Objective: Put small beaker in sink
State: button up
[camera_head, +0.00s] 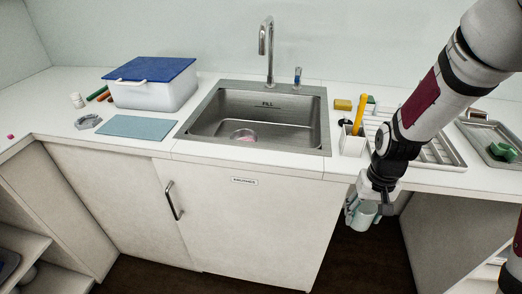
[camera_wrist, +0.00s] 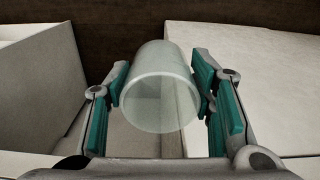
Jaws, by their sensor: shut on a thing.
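The small beaker (camera_wrist: 158,92) is a clear, pale cylinder. In the wrist view it sits between the green finger pads of my gripper (camera_wrist: 162,90), which is shut on it. In the head view the beaker (camera_head: 364,213) and my gripper (camera_head: 362,208) hang in front of the counter, below its front edge and right of the sink cabinet. The steel sink (camera_head: 208,106) is in the counter, left of and behind my gripper. A round drain or small object with a pinkish tint shows on its floor.
A tall faucet (camera_head: 266,42) stands behind the sink. A white brush holder (camera_head: 353,140) and a drying rack (camera_head: 436,150) are right of it. A white box with a blue lid (camera_head: 152,82) and a blue mat (camera_head: 136,127) are left. The counter's front edge lies between gripper and sink.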

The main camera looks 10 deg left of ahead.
aim_at(360, 229)
jog(key=shift+s+r+p, duration=0.9)
jog(key=shift+r+p, duration=0.3)
jog(key=shift+p, duration=0.3)
jog(key=w+a+r, duration=0.2)
jog(key=a+r, duration=0.1)
jog(key=a, duration=0.4)
jog(key=w+a+r, duration=0.1)
jog(key=a+r, duration=0.3)
jog(key=a, duration=0.3)
jog(key=w+a+r+n, duration=0.1)
jog(key=w+a+r, duration=0.1)
jog(key=a+r, duration=0.2)
jog(key=a, duration=0.3)
jog(key=shift+w+a, duration=0.35)
jog(key=shift+a, duration=0.05)
